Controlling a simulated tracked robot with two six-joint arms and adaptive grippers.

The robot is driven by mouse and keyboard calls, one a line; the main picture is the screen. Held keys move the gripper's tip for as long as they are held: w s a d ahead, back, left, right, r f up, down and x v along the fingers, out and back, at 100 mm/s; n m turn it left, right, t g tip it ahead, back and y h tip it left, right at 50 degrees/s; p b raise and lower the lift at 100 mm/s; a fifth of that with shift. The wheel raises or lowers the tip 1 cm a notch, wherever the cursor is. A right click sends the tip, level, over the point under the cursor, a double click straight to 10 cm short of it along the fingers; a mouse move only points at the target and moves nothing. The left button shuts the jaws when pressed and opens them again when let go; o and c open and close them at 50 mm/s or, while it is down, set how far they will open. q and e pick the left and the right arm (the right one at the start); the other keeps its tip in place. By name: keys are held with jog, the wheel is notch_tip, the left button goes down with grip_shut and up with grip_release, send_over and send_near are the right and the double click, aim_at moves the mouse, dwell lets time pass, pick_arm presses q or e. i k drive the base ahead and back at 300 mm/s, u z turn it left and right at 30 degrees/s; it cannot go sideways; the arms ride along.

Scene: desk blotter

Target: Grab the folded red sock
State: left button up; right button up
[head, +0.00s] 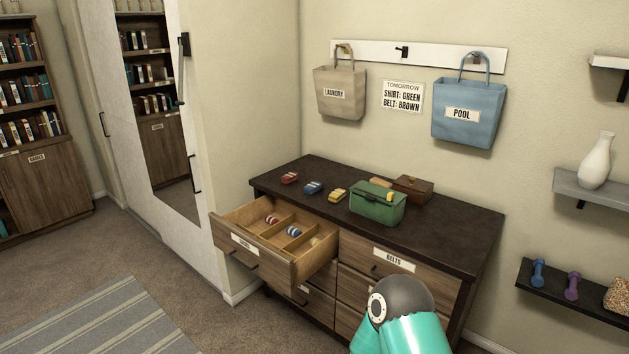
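A small folded red sock (289,177) with a pale band lies on the dark dresser top (440,232), near its left end. Another small red item with a pale stripe (271,219) lies in the left compartment of the open drawer (312,265); it is too small to tell if it is also a sock. Part of my arm in teal and dark grey shows at the bottom, in front of the dresser. Neither of my grippers is in view.
A blue bundle (312,187) and a yellow one (337,195) lie right of the red sock. A green box (377,204) and a brown box (413,189) stand farther right. The drawer juts out below the dresser's left end.

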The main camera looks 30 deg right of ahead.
aim_at(292, 176)
jog(key=z, duration=0.25)
jog(key=i, duration=1)
